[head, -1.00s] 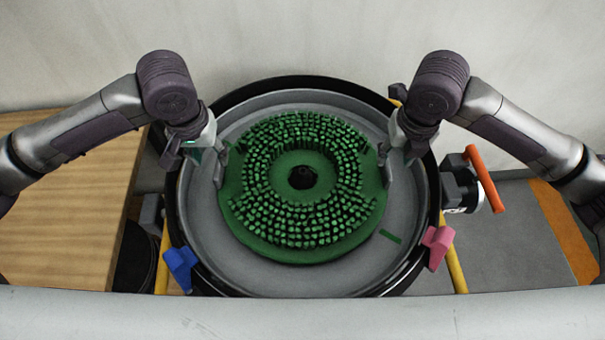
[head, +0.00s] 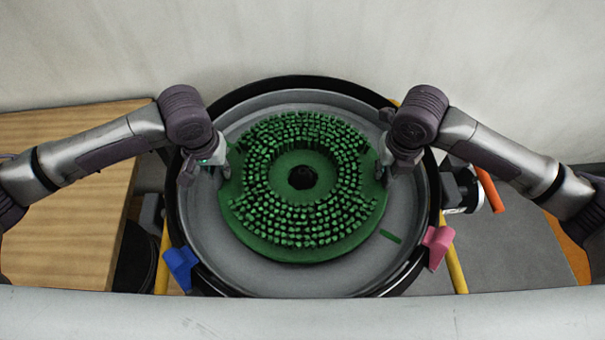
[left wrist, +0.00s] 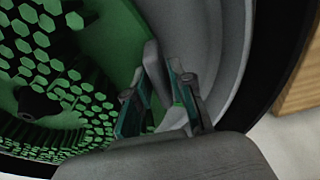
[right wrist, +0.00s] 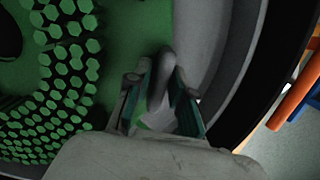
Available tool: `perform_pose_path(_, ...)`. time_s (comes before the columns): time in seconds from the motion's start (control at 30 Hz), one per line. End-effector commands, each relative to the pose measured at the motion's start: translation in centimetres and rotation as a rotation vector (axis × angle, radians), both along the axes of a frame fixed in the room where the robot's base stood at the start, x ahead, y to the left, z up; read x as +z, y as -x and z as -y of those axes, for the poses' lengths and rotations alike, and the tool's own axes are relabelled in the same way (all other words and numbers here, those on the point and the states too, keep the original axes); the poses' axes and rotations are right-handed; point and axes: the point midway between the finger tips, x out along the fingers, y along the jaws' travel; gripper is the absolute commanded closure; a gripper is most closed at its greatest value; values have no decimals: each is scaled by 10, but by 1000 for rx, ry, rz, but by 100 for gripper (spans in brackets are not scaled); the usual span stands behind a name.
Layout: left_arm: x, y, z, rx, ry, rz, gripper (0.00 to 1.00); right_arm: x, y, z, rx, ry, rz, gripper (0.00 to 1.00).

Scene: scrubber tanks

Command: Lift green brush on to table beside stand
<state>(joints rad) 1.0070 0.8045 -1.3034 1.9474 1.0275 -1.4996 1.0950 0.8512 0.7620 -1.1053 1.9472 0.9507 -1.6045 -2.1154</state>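The green brush (head: 270,243), a round disc with rings of green bristle tufts and a dark centre hole, lies bristles up in the round grey tank (head: 300,280). My left gripper (head: 224,168) is at its left edge and my right gripper (head: 383,168) at its right edge. In the left wrist view, the open fingers (left wrist: 160,108) stand either side of a grey upright tab (left wrist: 151,65) at the brush rim. In the right wrist view, the open fingers (right wrist: 158,100) straddle a similar tab (right wrist: 162,72). Gaps show beside both tabs. The wooden table (head: 75,200) is at left.
The tank has a raised black rim (head: 300,80). A blue clip (head: 180,265) and a pink clip (head: 437,245) sit at its front edges. An orange handle (head: 490,189) sticks out at right. The table's visible top is clear. A wall stands behind.

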Motion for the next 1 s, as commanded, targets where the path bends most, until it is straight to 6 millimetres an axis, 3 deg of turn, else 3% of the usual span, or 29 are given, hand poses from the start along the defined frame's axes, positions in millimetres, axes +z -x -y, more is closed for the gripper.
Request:
perform_pose_path(0.1,0,0,0,0,-1,0,100,0,0,0,0,0,0,100)
perform_pose_path(0.73,3,-1,0,1,1,3,100,4,-1,0,0,-1,4,100)
perform_pose_path(1.0,20,-1,0,1,1,4,100,20,-1,0,0,-1,4,100)
